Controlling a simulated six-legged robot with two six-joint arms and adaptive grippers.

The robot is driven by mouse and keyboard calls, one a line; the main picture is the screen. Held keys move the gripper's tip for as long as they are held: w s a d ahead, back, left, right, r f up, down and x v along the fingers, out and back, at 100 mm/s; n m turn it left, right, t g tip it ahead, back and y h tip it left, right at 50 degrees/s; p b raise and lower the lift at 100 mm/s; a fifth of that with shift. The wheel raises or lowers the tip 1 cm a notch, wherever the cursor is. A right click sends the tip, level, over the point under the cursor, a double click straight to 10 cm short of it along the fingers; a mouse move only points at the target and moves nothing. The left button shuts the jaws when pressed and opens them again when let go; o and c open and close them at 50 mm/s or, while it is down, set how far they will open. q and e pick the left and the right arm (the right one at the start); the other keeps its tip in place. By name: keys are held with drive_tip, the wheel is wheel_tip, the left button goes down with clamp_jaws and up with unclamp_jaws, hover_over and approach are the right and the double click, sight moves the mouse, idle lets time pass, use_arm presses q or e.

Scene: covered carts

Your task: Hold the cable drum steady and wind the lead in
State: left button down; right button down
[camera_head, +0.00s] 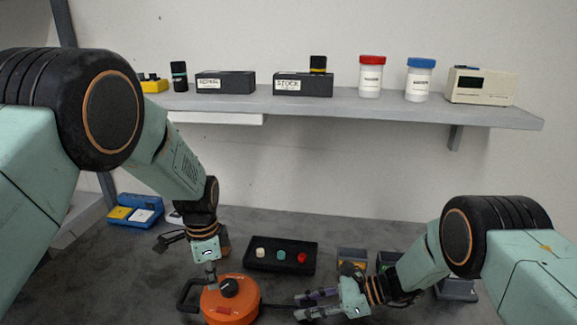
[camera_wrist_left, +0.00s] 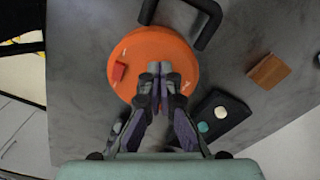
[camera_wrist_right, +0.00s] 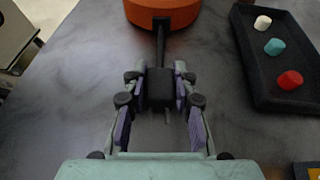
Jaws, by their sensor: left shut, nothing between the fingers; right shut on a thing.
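The orange cable drum (camera_head: 230,306) lies flat on the grey table, with a black knob (camera_head: 229,287) on top and a black carry handle (camera_head: 182,296) at its left. It also shows in the left wrist view (camera_wrist_left: 128,62), where the knob cannot be made out. My left gripper (camera_head: 211,281) is shut and empty, its tips over the drum top beside the knob; I cannot tell if they touch it. My right gripper (camera_head: 301,305) is shut on the black plug (camera_wrist_right: 160,88) of the lead (camera_wrist_right: 161,45), which runs straight out from the drum's side.
A black tray (camera_head: 250,265) with white, teal and red caps stands behind the drum. Small bins (camera_head: 352,256) stand at the back right, a blue case (camera_head: 135,210) at the back left. A shelf (camera_head: 440,106) with boxes and jars hangs above.

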use_arm(q)
drive_tip(key=shift+w+a, duration=0.1)
drive_tip(key=shift+a, duration=0.1)
idle(0.5)
drive_tip(key=shift+a, duration=0.25)
wheel_tip(320, 180, up, 6)
idle(0.4)
drive_tip(key=shift+d, duration=0.1)
drive_tip(key=shift+s+d+f, duration=0.25)
drive_tip(key=shift+s+f, duration=0.2)
drive_tip(key=shift+f, duration=0.55)
drive_tip(key=shift+s+d+f, duration=0.3)
drive_tip(key=shift+s+f, duration=0.1)
drive_tip(key=shift+f, duration=0.6)
drive_tip(key=shift+s+d+f, duration=0.25)
drive_tip(key=shift+s+f, duration=0.2)
drive_tip(key=shift+f, duration=0.55)
